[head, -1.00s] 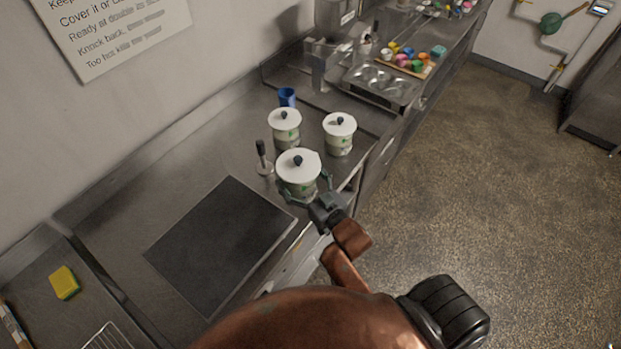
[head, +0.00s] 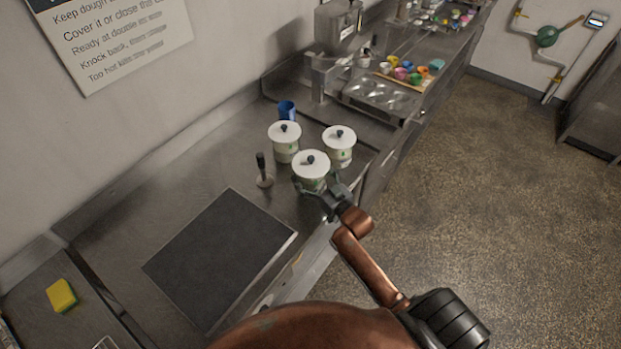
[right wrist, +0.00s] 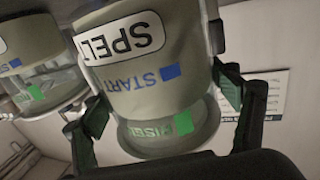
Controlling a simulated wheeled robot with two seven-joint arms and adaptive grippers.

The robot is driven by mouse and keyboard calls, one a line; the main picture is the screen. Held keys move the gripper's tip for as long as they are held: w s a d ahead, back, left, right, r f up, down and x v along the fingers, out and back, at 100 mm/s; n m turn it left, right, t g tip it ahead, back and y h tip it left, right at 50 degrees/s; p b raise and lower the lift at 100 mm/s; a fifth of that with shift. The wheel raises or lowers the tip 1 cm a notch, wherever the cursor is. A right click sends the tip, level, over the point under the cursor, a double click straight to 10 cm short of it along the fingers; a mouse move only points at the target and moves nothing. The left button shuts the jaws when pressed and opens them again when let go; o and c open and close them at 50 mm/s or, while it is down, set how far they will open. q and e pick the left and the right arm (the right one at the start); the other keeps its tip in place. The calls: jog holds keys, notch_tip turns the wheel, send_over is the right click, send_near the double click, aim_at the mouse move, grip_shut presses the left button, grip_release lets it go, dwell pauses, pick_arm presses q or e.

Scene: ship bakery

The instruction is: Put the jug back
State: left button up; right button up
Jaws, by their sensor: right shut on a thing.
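My right gripper (head: 312,187) is shut around a lidded jar (head: 311,165) with a white lid and dark knob. In the right wrist view, the gripper's fingers (right wrist: 165,105) clasp the jar's sides (right wrist: 150,85), marked SPELT, START and what looks like RISEN. The jar is upright; I cannot tell whether its base touches the counter. Two similar lidded jars stand just behind it, one at left (head: 284,143) and one at right (head: 339,147). A blue cup or small jug (head: 287,110) stands behind the left jar. My left gripper is not in view.
A dark-handled tool (head: 263,172) stands left of the held jar. A dark flat board (head: 220,262) lies on the steel counter (head: 150,205). A yellow sponge (head: 62,296) is at far left.

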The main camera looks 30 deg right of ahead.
aim_at(321, 189)
jog(key=shift+w+d+f, duration=0.1)
jog(key=shift+w+d, duration=0.05)
jog(key=shift+w, duration=0.05)
jog(key=shift+f, duration=1.6)
jog(key=o, duration=2.1)
jog(key=shift+f, duration=0.2)
jog(key=shift+r, duration=0.15)
jog(key=shift+s, duration=0.35)
jog(key=s, duration=0.7)
jog(key=s+d, duration=0.1)
jog(key=s, duration=0.3)
jog(key=shift+s+b, duration=0.15)
jog(key=shift+b, duration=0.15)
